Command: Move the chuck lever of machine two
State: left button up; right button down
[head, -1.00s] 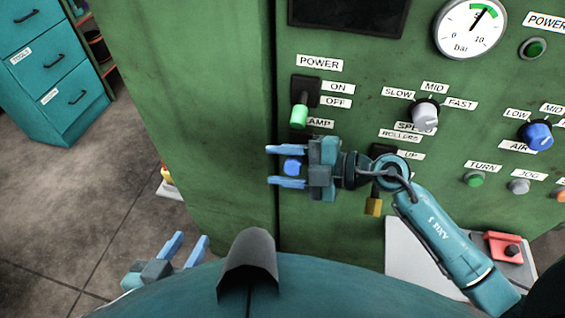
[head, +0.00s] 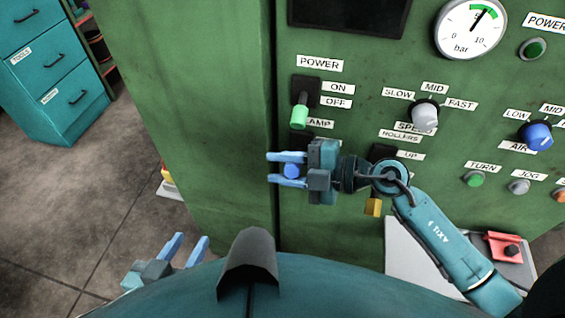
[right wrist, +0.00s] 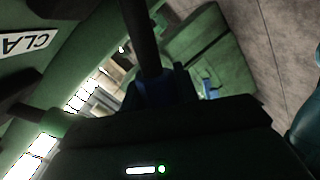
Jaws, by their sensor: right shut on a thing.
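My right gripper (head: 272,170) is in front of the green machine panel, below the label partly reading "AMP". Its two blue fingers are shut on a round blue knob (head: 291,171). The knob seems to be a lever's end; the gripper hides most of the lever. In the right wrist view a dark rod (right wrist: 141,38) runs down to the gripper, beside a label starting "CLA". No label reading "chuck" or a machine number is legible. My left gripper (head: 190,240) is low at the left, open and empty, away from the panel.
A green-handled power lever (head: 300,116) is just above my right gripper. A grey speed knob (head: 425,115), a blue air knob (head: 537,135) and several buttons are to the right. A yellow-ended lever (head: 373,207) hangs below my right wrist. Teal drawers (head: 60,80) stand far left.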

pick_arm(q)
jog(key=shift+s+a+t+b, duration=0.2)
jog(key=shift+a+t+b, duration=0.2)
jog(key=shift+b, duration=0.65)
pick_arm(e)
jog(key=f+n, duration=0.1)
jog(key=f+n+t, duration=0.1)
jog(key=f+n, duration=0.3)
jog(key=shift+s+a+f+t, duration=0.1)
jog(key=shift+s+f+t, duration=0.05)
jog(key=shift+s+t, duration=0.25)
pick_arm(q)
jog(key=shift+d, duration=0.1)
jog(key=shift+w+d+f, duration=0.1)
jog(key=shift+w+d, duration=0.05)
pick_arm(e)
jog(key=c, duration=1.1)
grip_release()
jog(key=shift+o, duration=0.2)
